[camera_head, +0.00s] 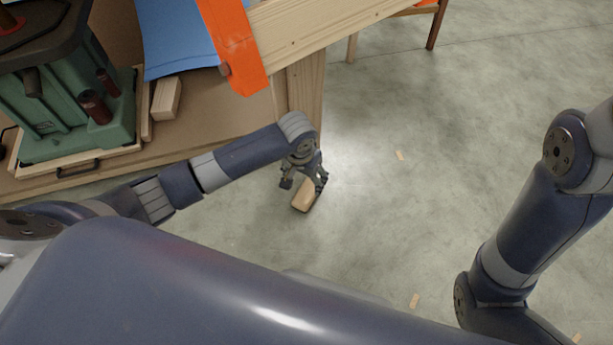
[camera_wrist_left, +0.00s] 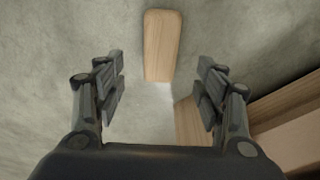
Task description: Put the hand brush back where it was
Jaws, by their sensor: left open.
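The hand brush (camera_head: 304,199), a light wooden block with a dark edge on its right side in the head view, is at the grey floor beside a wooden bench leg. The bristles are hidden in the wrist view. My right arm shows at the right of the head view, but its gripper is out of frame.
The wooden bench leg (camera_head: 306,95) stands close behind my left wrist. A green machine (camera_head: 65,115), a blue sheet (camera_head: 178,38) and an orange clamp-like bar (camera_head: 234,45) are at upper left. Small wood chips (camera_head: 414,301) dot the otherwise open floor to the right.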

